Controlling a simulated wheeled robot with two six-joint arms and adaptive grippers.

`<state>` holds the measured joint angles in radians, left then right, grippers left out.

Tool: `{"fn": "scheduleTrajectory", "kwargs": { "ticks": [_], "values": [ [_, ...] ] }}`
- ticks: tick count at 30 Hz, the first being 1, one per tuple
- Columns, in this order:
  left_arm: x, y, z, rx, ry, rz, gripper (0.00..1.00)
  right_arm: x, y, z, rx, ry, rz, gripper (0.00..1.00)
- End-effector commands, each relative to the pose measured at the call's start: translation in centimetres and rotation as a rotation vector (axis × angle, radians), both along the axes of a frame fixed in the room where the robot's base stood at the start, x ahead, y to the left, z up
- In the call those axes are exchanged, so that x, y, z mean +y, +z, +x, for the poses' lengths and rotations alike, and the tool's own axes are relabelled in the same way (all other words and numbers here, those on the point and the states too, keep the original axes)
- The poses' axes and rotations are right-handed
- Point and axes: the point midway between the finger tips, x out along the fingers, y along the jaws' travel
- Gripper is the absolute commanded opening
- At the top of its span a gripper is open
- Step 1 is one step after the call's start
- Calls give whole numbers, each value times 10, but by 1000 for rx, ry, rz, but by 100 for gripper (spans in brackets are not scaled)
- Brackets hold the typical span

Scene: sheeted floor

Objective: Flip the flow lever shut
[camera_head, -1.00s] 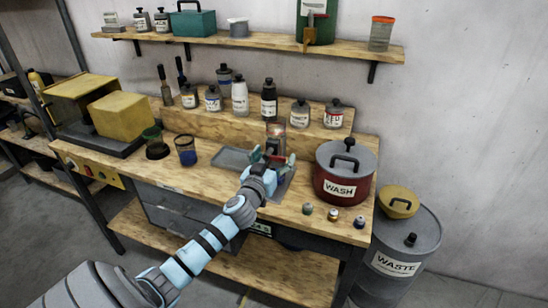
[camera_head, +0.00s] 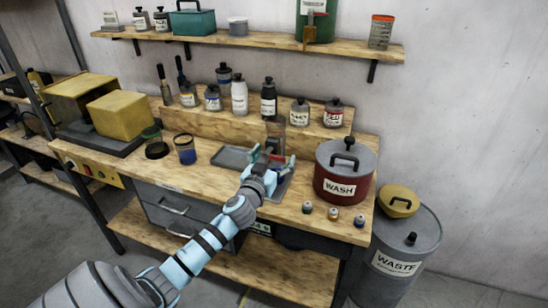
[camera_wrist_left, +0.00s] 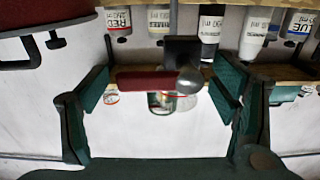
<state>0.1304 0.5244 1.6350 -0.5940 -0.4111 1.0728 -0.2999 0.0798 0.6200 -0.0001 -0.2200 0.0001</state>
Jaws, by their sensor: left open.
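In the left wrist view, which is upside down, a dark red bar (camera_wrist_left: 145,81) with a grey ball at its right end lies crosswise between my fingers. It appears to be the flow lever. A black block (camera_wrist_left: 181,50) is just behind it. My left gripper (camera_head: 272,160) is open over the grey tray (camera_head: 232,157) on the bench. In the wrist view its green fingers (camera_wrist_left: 164,87) stand on either side of the bar, and no grip on it shows. In the head view the gripper largely hides the lever. My right gripper is not in view.
The red WASH pot (camera_head: 345,175) stands close to the right of my gripper. Small bottles (camera_head: 333,213) stand at the front edge. Labelled bottles (camera_head: 268,100) line the raised back ledge. A blue-filled cup (camera_head: 186,150) stands to the left.

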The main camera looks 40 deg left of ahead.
Motion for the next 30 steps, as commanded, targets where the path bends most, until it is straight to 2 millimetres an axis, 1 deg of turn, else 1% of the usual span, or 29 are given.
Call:
{"fn": "scheduleTrajectory", "kwargs": {
  "ticks": [5,8,11,15,19,21,23,30],
  "values": [
    [-1,0,-3,1,-1,0,80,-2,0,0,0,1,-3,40],
    [-5,-1,-16,3,-1,2,80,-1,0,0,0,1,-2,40],
    [-14,-2,-40,4,-3,2,80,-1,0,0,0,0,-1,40],
    [-27,-1,-78,4,-3,2,80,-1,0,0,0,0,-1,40],
    [-36,-1,-103,4,-2,1,80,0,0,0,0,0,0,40],
    [-39,-1,-110,2,-2,-1,80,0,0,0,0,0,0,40],
    [-40,0,-113,0,-1,-1,80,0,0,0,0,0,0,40],
    [-40,0,-114,0,0,0,80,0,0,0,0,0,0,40]
  ]
}}
